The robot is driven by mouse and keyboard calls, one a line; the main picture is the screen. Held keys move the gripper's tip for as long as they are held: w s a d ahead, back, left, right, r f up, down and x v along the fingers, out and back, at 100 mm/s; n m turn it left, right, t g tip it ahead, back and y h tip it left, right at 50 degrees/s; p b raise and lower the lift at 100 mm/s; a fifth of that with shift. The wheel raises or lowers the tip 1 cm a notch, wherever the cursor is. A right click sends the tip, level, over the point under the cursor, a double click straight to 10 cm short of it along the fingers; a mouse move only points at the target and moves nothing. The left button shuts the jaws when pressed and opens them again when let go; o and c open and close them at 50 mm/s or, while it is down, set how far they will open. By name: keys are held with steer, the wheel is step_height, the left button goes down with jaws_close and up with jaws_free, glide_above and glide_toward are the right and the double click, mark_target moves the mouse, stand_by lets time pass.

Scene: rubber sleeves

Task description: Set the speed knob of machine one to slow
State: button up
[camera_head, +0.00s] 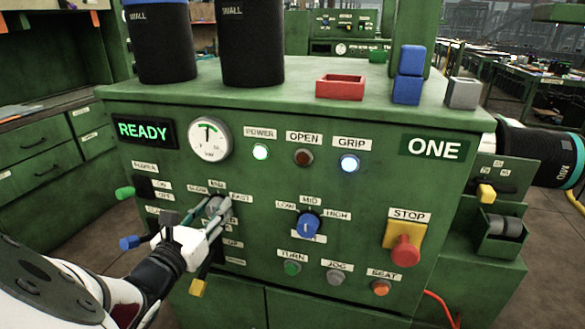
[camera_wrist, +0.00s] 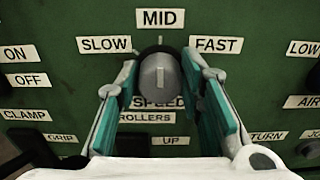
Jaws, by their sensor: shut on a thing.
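The speed knob (camera_wrist: 159,78) is a grey round knob on the green front panel of machine one. Its pointer line is upright, toward the MID label (camera_wrist: 159,18). The SLOW label (camera_wrist: 104,44) is at its upper left and the FAST label (camera_wrist: 216,45) at its upper right. My gripper (camera_wrist: 160,88) has its teal-padded fingers on both sides of the knob, closed on it. In the head view my gripper (camera_head: 213,212) reaches the knob from the lower left and partly hides it. The ONE sign (camera_head: 434,148) marks the machine.
A blue knob (camera_head: 308,224) with LOW, MID and HIGH labels is to the right. A red STOP button (camera_head: 405,250) is farther right. A green READY display (camera_head: 143,131) and a gauge (camera_head: 210,139) are above. A green lever knob (camera_head: 125,193) sticks out at the left.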

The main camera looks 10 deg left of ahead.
steer(key=shift+n+p, duration=0.3)
steer(key=shift+p, duration=0.4)
steer(key=shift+r+n+p, duration=0.15)
steer(key=shift+n+p, duration=0.35)
steer(key=shift+p, duration=0.5)
steer(key=n+p, duration=0.2)
steer(key=p, duration=0.1)
steer(key=shift+s+n+p, duration=0.1)
steer(key=shift+n+p, duration=0.2)
steer(key=n+p, duration=0.2)
steer(key=shift+a+p, duration=0.1)
steer(key=shift+p, duration=0.2)
steer(key=shift+a+f+n+p, duration=0.15)
steer(key=shift+n+p, duration=0.4)
steer(key=shift+n, duration=0.35)
steer(key=shift+d+f+n+p, duration=0.1)
steer(key=shift+n+p, duration=0.45)
steer(key=shift+n, duration=0.35)
steer(key=o, duration=1.2)
steer(key=shift+c, duration=0.2)
